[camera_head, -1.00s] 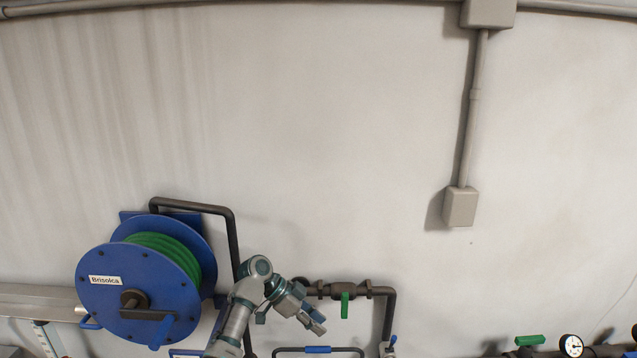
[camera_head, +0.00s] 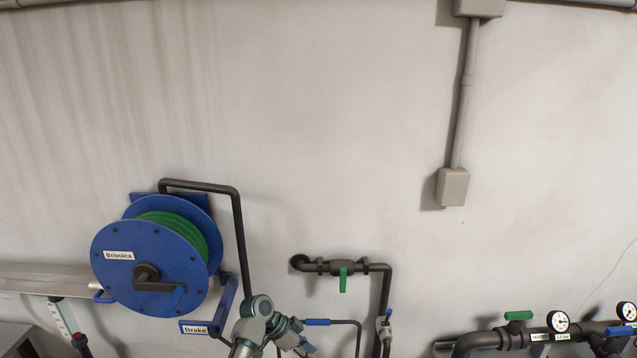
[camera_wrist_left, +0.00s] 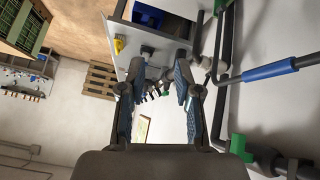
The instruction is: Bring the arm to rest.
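My left arm's silver and teal upper wrist (camera_head: 258,308) shows at the bottom of the head view, in front of the wall. My left gripper (camera_head: 303,349) is at the bottom edge, below the blue-sleeved bar (camera_head: 317,322). In the left wrist view my left gripper (camera_wrist_left: 160,62) has its two fingers apart with nothing between them, clear of the blue sleeve (camera_wrist_left: 270,70) to the right. My right arm and gripper are not in view.
A blue hose reel (camera_head: 120,275) with green hose is on the left, with a "Brake" label (camera_head: 195,328) near it. A pipe with a green-handled valve (camera_head: 343,278) is beside the arm. Gauges (camera_head: 558,321) are at lower right.

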